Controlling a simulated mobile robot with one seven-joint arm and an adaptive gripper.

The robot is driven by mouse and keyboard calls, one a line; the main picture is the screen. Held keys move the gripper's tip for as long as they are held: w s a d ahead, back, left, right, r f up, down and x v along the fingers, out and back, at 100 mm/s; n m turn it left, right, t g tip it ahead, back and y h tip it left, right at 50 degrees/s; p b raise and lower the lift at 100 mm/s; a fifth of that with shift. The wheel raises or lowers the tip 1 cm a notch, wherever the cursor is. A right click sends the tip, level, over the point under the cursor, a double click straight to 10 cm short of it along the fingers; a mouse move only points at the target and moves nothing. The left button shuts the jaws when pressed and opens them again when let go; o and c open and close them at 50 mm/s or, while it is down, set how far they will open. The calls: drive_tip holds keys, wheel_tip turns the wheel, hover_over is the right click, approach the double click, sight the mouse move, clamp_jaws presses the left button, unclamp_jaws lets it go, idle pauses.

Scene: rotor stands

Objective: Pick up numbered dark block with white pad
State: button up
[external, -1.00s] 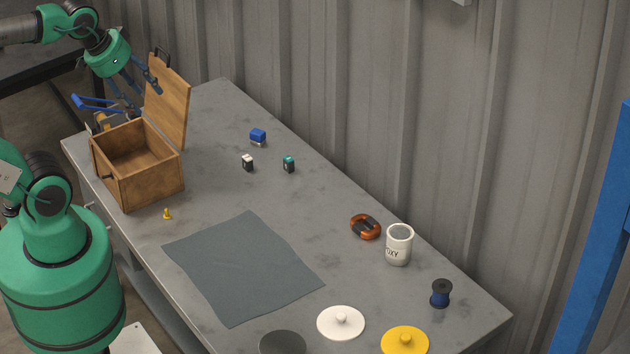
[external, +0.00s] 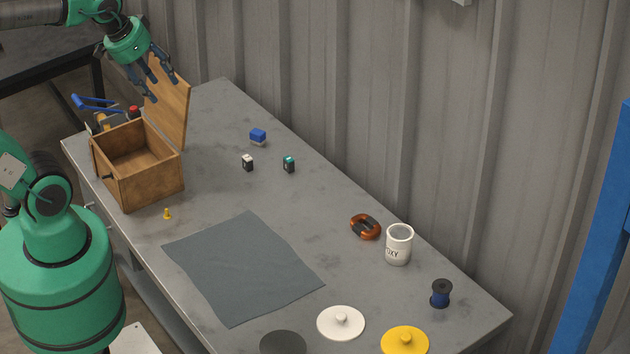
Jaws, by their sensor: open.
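A small dark block with a white top (external: 247,163) stands on the grey table, right of the open wooden box; any number on it is too small to read. A similar dark block with a teal top (external: 289,164) stands to its right. A blue block (external: 258,137) lies behind them. My gripper (external: 165,90) is open and empty, in the air by the raised lid of the wooden box, up and to the left of the white-topped block.
The wooden box (external: 152,185) has its lid (external: 172,108) standing up. A grey mat (external: 243,268), a small yellow piece (external: 167,214), an orange ring-shaped coil (external: 365,227), a white can (external: 399,244), a spool (external: 441,293) and several lids lie forward. A corrugated wall borders the back.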

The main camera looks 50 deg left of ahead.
drive_tip(key=w+a+f+g, duration=0.1)
drive_tip(key=w+a, duration=0.1)
drive_tip(key=w, duration=0.4)
drive_tip(key=w+a+f, duration=0.2)
drive_tip(key=w, duration=0.5)
drive_tip(key=g, duration=0.4)
hover_over(249, 158)
wheel_tip(249, 158, down, 37)
drive_tip(key=shift+a+f, duration=0.1)
drive_tip(key=shift+f, duration=0.05)
wheel_tip(249, 158, down, 9)
drive_tip(key=shift+r+b, duration=0.2)
drive_tip(key=shift+b, duration=0.25)
